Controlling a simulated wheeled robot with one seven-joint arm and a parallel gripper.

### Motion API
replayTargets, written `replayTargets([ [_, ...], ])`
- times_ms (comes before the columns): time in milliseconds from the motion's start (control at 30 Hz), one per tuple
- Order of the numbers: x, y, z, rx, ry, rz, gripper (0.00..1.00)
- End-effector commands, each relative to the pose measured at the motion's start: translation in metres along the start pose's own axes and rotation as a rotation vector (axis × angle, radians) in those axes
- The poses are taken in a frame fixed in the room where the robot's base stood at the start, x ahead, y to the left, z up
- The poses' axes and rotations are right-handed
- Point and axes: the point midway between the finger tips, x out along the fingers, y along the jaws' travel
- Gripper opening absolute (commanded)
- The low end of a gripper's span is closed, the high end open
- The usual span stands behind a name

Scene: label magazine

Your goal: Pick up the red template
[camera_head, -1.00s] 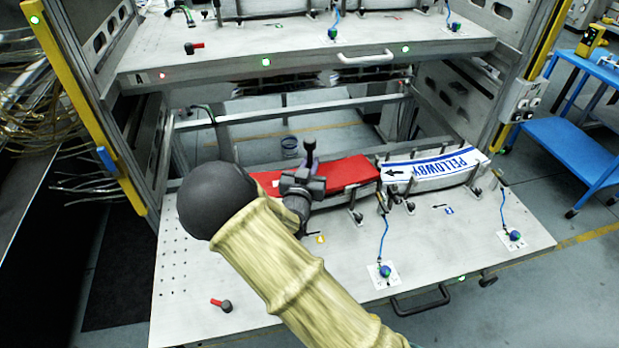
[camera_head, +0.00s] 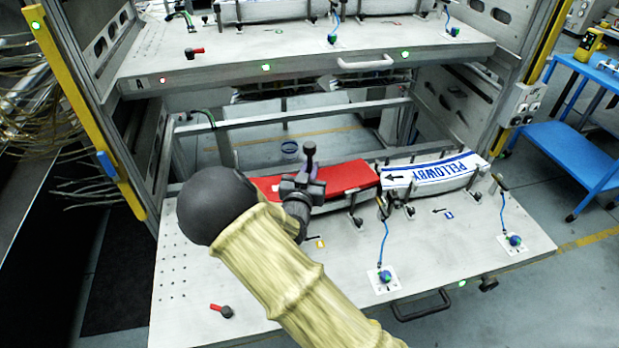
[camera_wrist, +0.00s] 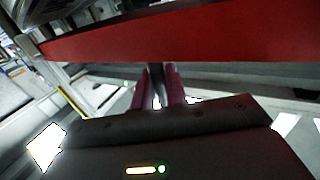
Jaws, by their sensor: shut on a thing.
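The red template (camera_head: 345,178) is a long, slightly curved red strip on the lower bench, left of the white label. My gripper (camera_head: 308,178) is at its left part, dark and upright against its front edge. In the wrist view my gripper's two maroon fingers (camera_wrist: 160,86) are close together at the red template (camera_wrist: 185,32), which spans the top of the picture. The gripper is shut on the template. The fingertips are hidden behind the strip. I cannot tell whether the template is clear of its supports.
A white label strip (camera_head: 430,173) marked PELLOWBY adjoins the template on the right. Small clamps (camera_head: 357,220) stand along the front. The lower bench (camera_head: 190,270) is mostly bare at left. An upper shelf (camera_head: 215,62) overhangs behind. A blue cart (camera_head: 572,150) stands at right.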

Motion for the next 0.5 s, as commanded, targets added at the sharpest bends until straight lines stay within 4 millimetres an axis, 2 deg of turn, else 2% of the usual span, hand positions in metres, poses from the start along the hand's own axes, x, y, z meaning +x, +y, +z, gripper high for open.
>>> replayTargets([
  [267, 0.000, 0.000, -0.019, 0.004, 0.004, 0.000, 0.00],
  [500, 0.000, 0.000, -0.059, 0.008, 0.006, 0.000, 0.00],
])
